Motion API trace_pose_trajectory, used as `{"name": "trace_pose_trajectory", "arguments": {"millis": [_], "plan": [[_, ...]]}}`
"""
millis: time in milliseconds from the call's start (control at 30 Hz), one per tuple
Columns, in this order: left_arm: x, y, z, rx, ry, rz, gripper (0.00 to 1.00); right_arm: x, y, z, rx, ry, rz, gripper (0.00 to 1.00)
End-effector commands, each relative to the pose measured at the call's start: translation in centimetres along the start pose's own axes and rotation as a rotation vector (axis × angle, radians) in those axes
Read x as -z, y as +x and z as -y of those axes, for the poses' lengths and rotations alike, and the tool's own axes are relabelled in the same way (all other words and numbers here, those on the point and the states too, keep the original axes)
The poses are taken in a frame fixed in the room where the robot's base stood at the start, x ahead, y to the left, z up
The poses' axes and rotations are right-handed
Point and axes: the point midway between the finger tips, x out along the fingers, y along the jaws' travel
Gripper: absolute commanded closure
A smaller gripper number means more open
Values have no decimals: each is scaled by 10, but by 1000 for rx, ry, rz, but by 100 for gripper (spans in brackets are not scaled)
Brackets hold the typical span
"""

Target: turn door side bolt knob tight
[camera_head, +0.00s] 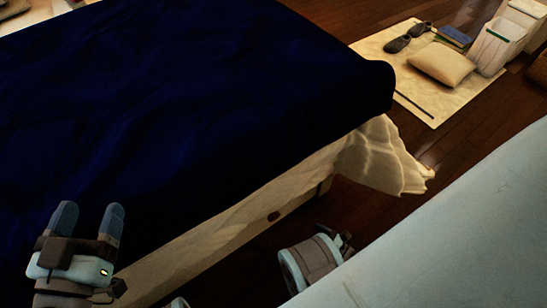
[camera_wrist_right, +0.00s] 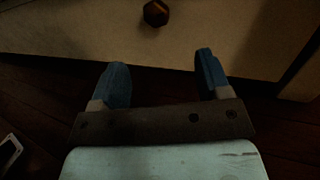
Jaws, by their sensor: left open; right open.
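A brown, many-sided bolt knob (camera_wrist_right: 155,13) sticks out of the pale side board of the bed (camera_wrist_right: 70,30) at the top of the right wrist view. My left gripper (camera_head: 87,213) is open and empty at the bed's near left edge. The knob's turning angle cannot be told.
A dark blue cover (camera_head: 190,100) lies over the bed, and a pale cloth (camera_head: 385,160) hangs at its corner. A mat (camera_head: 432,113) on the wooden floor holds a cushion (camera_head: 441,64), dark shoes (camera_head: 408,37) and books (camera_head: 453,38). Floor beside the bed is open.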

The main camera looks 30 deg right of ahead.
Motion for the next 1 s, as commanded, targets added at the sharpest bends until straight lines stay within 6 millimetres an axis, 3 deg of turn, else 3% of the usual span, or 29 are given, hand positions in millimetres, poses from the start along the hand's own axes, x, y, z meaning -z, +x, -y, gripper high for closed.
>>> {"name": "trace_pose_trajectory", "arguments": {"millis": [33, 233, 700, 1000], "plan": [[-4, -1, 0, -1, 3, 0, 30, 7, -1, -1, -16, -17, -2, 29], [-3, 0, 1, -1, 19, -3, 30, 8, 12, -3, -29, -29, -3, 29], [-3, 3, 9, 5, 120, -58, 30, 9, 107, -6, -27, -27, -3, 29], [0, 5, 11, 8, 156, -85, 30, 8, 134, -6, -27, -26, -5, 29]]}}
